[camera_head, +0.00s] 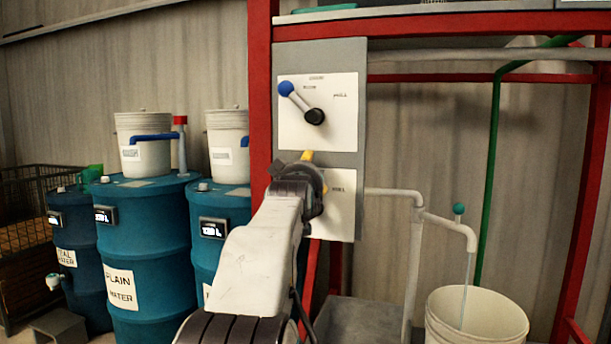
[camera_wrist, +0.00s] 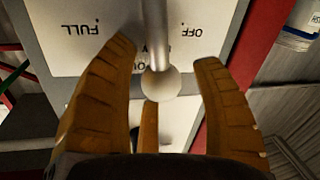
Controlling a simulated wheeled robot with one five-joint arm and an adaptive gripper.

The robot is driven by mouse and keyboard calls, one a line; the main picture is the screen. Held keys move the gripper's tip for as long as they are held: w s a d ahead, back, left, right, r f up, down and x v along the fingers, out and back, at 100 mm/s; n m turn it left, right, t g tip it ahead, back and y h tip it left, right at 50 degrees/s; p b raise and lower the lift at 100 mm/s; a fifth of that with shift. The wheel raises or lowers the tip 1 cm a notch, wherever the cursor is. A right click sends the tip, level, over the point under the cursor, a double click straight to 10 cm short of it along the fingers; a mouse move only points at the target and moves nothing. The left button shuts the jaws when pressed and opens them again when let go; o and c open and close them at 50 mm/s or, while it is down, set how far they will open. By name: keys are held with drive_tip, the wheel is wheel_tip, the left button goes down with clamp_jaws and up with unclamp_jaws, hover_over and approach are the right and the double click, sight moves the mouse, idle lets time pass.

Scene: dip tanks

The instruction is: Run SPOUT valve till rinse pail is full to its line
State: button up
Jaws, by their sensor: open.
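My gripper (camera_head: 312,172) is open in front of the lower white valve plate (camera_head: 342,203), hiding much of it. In the wrist view my gripper's yellow fingers (camera_wrist: 166,62) stand on both sides of a metal lever with a pale ball knob (camera_wrist: 161,83); contact cannot be told. The plate (camera_wrist: 85,60) reads FULL and OFF upside down, with the lever between the two words and other lettering partly hidden. The white pail (camera_head: 475,312) stands under the pipe spout (camera_head: 470,240). A thin pale line, seemingly water, runs from spout into pail. Its water level and fill line cannot be seen.
Above is another valve plate (camera_head: 318,112) with a blue-knobbed lever (camera_head: 287,89). A red frame (camera_head: 259,90) surrounds the panel. Blue drums (camera_head: 140,235) with white buckets stand at left. A grey basin (camera_head: 358,322) lies below, left of the pail. A green-ball stem (camera_head: 459,209) rises beside the spout.

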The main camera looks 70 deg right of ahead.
drive_tip(key=shift+c, duration=0.4)
clamp_jaws()
